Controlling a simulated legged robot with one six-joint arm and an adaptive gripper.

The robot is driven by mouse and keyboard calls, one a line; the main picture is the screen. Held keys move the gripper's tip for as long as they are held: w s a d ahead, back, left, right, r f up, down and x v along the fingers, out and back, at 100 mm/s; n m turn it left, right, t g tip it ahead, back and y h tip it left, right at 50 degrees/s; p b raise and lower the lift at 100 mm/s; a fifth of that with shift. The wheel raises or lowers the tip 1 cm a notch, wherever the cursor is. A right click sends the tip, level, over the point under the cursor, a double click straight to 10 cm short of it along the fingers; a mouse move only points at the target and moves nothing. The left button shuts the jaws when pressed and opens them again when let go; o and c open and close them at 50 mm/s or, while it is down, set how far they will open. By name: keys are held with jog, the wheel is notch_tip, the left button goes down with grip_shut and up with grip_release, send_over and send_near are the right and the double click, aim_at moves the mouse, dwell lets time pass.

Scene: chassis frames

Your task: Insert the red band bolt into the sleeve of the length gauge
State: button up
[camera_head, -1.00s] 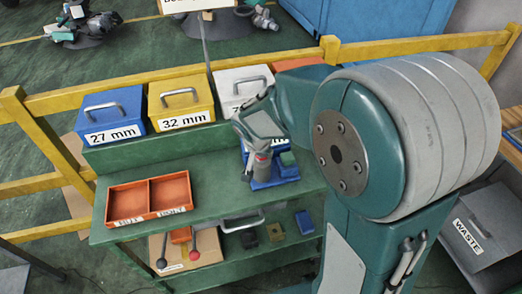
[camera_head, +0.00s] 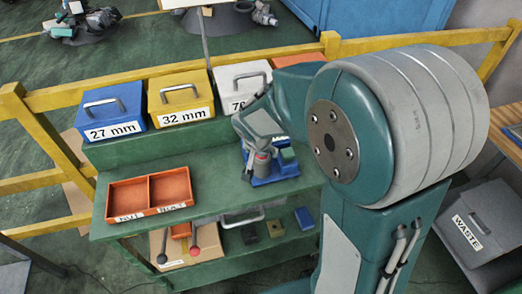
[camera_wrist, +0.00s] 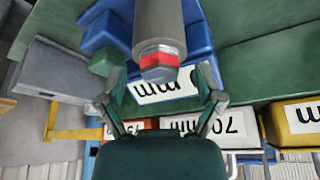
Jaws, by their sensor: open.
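The red band bolt (camera_wrist: 160,62) shows in the wrist view as a grey hex head with a red band. It sits at the end of a grey cylinder, the sleeve (camera_wrist: 160,22), and its shank is hidden. The length gauge (camera_head: 285,168) is blue with a green block, on the bench's upper shelf; its blue base also shows in the wrist view (camera_wrist: 198,37). My gripper (camera_wrist: 162,82) is open, with one finger on each side of the bolt head and visible gaps between. In the head view my gripper (camera_head: 256,160) is over the gauge, partly covering it.
Blue 27 mm (camera_head: 115,108), yellow 32 mm (camera_head: 182,97) and grey (camera_head: 240,84) bins stand behind the shelf. An orange two-part tray (camera_head: 150,190) lies at left. Levers and small blocks are on the lower shelf. A waste bin (camera_head: 480,222) stands at right.

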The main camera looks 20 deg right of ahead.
jog(key=v, duration=1.2)
jog(key=s+d+r+n+y, duration=0.1)
jog(key=s+r+n, duration=0.1)
jog(key=s, duration=0.6)
jog(key=s+d+r+n+t+y, duration=0.1)
jog(key=s+n, duration=0.3)
jog(key=s, duration=0.4)
jog(key=shift+s+d+r+t, duration=0.2)
jog(key=shift+r+t, duration=0.1)
jog(key=shift+r, duration=0.3)
jog(key=shift+w, duration=0.1)
dwell(0.8)
